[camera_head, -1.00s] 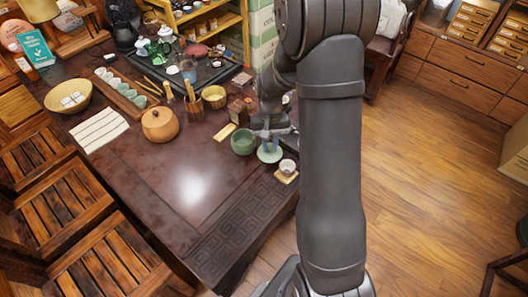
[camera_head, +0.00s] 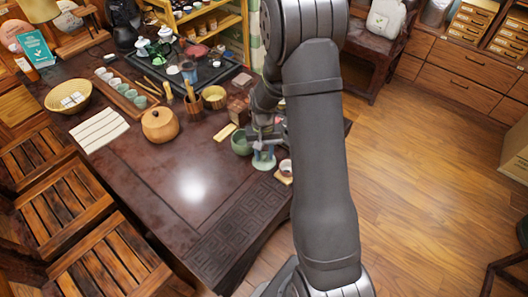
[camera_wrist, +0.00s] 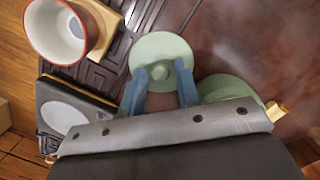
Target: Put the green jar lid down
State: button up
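The green jar lid (camera_wrist: 160,52), a pale disc with a small round knob, lies knob up, apparently flat on the dark table, near its carved edge. It also shows in the head view (camera_head: 264,165), partly hidden by my fingers. My gripper (camera_wrist: 161,78) is over it, its two blue fingers spread on either side of the knob, with a gap showing around it. In the head view my gripper (camera_head: 264,154) points down at the lid. The green jar (camera_head: 241,142) stands just behind and left of the lid; its round green shape in the wrist view (camera_wrist: 228,88) is partly hidden.
A white cup with a red rim (camera_wrist: 60,30) stands on a wooden coaster (camera_wrist: 104,22) close to the lid. A dark box-like item (camera_wrist: 80,105) lies below it in the wrist view. A wooden canister (camera_head: 160,126) stands farther left. The table's front middle (camera_head: 165,195) is clear.

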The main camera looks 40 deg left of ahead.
aim_at(264, 157)
jog(key=shift+o, duration=0.7)
notch_tip(264, 157, up, 12)
jog(key=w+a, duration=0.1)
jog(key=shift+w+a, duration=0.1)
jog(key=f, duration=0.4)
jog(key=s+d+f, duration=0.1)
jog(key=f, duration=0.7)
jog(key=shift+s+d, duration=0.15)
notch_tip(264, 157, up, 2)
jog(key=shift+r, duration=0.95)
